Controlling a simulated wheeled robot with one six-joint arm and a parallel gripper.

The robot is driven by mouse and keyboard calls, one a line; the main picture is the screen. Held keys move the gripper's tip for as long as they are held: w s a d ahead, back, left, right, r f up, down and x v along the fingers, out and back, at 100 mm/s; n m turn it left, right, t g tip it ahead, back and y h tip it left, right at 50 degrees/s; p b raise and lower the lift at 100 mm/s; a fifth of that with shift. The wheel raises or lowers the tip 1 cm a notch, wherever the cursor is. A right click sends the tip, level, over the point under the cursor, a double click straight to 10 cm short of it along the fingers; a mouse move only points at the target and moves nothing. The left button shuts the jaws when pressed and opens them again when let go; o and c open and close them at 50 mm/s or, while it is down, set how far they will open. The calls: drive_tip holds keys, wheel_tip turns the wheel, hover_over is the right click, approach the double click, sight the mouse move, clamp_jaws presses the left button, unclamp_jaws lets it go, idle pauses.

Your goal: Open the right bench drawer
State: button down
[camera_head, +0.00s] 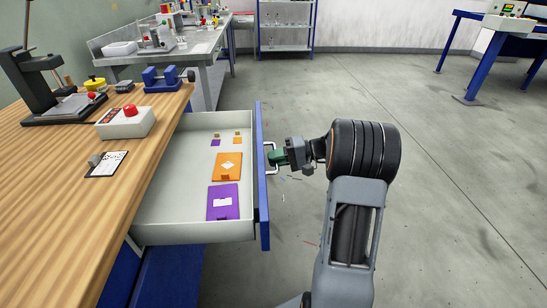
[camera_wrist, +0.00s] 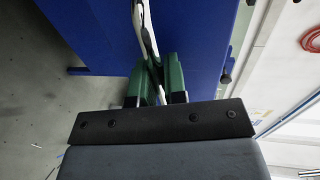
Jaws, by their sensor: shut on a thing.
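The right bench drawer (camera_head: 190,215) is pulled well out from under the wooden bench (camera_head: 60,190) in the head view. Its blue front (camera_head: 263,200) faces right and also fills much of the wrist view (camera_wrist: 205,40). A metal bar handle (camera_head: 271,147) is on that front. My gripper (camera_head: 278,157) has green fingers, shut on the handle; in the wrist view the pale handle (camera_wrist: 143,30) passes between the fingers (camera_wrist: 160,82). Inside the drawer lie an orange card (camera_head: 227,167), a purple card (camera_head: 223,201) and several small orange and purple pieces.
Grey floor (camera_head: 450,200) right of the drawer is open. Another table (camera_head: 205,50) and a shelf (camera_head: 287,25) stand behind.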

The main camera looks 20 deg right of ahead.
drive_tip(key=shift+d+r, duration=0.1)
drive_tip(key=shift+d, duration=0.15)
drive_tip(key=c, duration=1.2)
unclamp_jaws()
drive_tip(key=p+v, duration=0.2)
drive_tip(key=v, duration=1.1)
drive_tip(key=shift+s+d+p, duration=0.15)
drive_tip(key=shift+d+p, duration=0.2)
drive_tip(key=shift+d, duration=0.05)
